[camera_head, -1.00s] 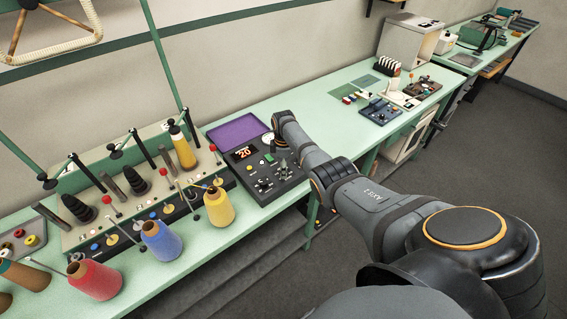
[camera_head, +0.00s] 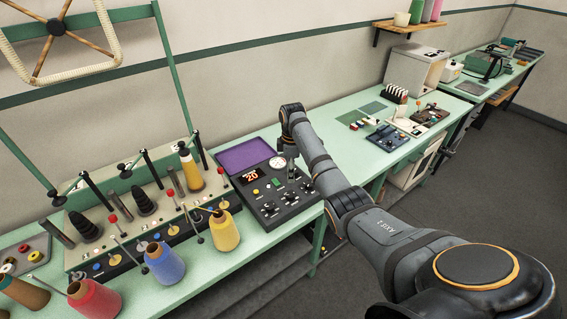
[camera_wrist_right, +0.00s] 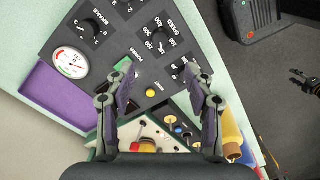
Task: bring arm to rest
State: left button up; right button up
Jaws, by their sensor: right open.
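My right arm (camera_head: 400,245) reaches from the lower right of the head view over the bench. My right gripper (camera_head: 290,163) hangs down above the right part of the dark control panel (camera_head: 250,205). In the right wrist view the right gripper (camera_wrist_right: 158,70) is open, with its two dark fingers apart and nothing between them. The panel, with knobs, a round gauge (camera_wrist_right: 70,63) and a yellow button, lies beneath the fingers. A dark jointed part (camera_wrist_right: 303,80) at the right edge of the wrist view may be my left gripper; its jaws are too small to read.
A purple tray (camera_head: 243,155) adjoins the panel. Yellow (camera_head: 224,232), blue (camera_head: 164,264) and red (camera_head: 95,300) thread cones stand along the bench's front left. A threading rack (camera_head: 130,225) with posts stands behind them. Small tools and boxes lie farther right; open floor is at right.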

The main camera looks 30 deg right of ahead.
jog(key=s+a+f+m+t+h, duration=0.1)
jog(key=s+a+f+m, duration=0.15)
jog(key=s+f, duration=0.3)
jog(key=s+a+f+m, duration=0.2)
jog(key=s+a+f, duration=0.2)
jog(key=s, duration=0.2)
jog(key=s+a+r+m+t, duration=0.1)
jog(key=s+a+r+m, duration=0.15)
jog(key=s, duration=0.65)
jog(key=s+a+r+m+t, duration=0.15)
jog(key=s+a+m, duration=0.25)
jog(key=s, duration=0.5)
notch_tip(320, 180, down, 29)
jog(key=s+d+g+b, duration=0.1)
jog(key=d+b, duration=0.2)
jog(key=b, duration=0.2)
jog(key=s+f+g+b, duration=0.1)
jog(key=s+f+b, duration=0.3)
jog(key=s+f, duration=1.5)
notch_tip(320, 180, down, 4)
jog(key=shift+s+d+r+b, duration=0.1)
jog(key=shift+s+d+b, duration=0.2)
jog(key=shift+d+b, duration=0.1)
